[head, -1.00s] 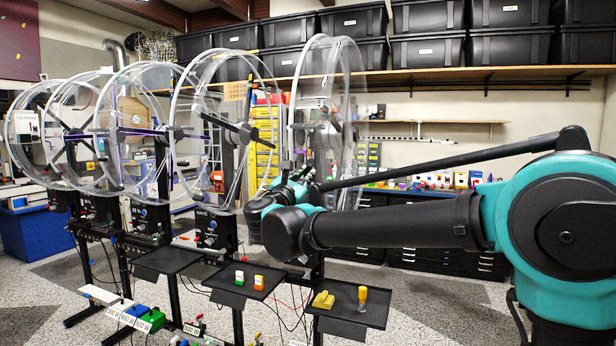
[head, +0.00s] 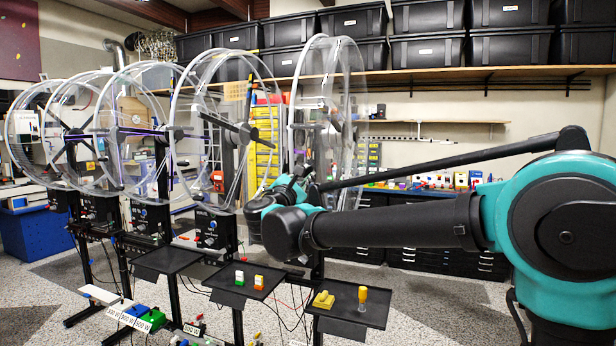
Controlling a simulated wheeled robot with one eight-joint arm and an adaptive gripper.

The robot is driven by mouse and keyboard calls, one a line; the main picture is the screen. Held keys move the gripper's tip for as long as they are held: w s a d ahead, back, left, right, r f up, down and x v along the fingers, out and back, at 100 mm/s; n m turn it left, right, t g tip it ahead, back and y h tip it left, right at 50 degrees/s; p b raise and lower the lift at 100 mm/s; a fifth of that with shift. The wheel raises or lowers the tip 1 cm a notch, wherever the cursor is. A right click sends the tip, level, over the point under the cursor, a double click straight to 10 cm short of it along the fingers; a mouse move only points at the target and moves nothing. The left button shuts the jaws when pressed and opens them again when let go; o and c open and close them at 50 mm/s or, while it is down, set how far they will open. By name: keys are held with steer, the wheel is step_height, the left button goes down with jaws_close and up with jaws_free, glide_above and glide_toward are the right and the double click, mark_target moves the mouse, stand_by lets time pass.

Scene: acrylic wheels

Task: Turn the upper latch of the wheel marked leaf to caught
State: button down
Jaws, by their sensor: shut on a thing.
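Several clear acrylic wheels stand in a row on dark stands. The nearest wheel (head: 294,120) is at the right end of the row, seen nearly edge-on, and the second wheel (head: 179,90) is to its left. My gripper (head: 300,180) is at the lower part of the nearest wheel, small and partly covered by my own wrist. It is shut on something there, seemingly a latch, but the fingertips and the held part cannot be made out. No leaf mark is readable, and the latch positions are too small to tell.
A black tray (head: 340,318) below my arm holds a yellow block (head: 323,299) and an orange-topped piece (head: 362,297). Another tray (head: 226,287) with small blocks is to its left. Shelves and dark drawers (head: 465,262) line the back. Cables lie among the stands.

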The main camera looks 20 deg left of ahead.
steer(key=m, duration=0.4)
steer(key=shift+m, duration=0.3)
steer(key=m, duration=0.4)
steer(key=c, duration=1.4)
jaws_free()
steer(key=shift+c, duration=0.2)
steer(key=v, duration=0.7)
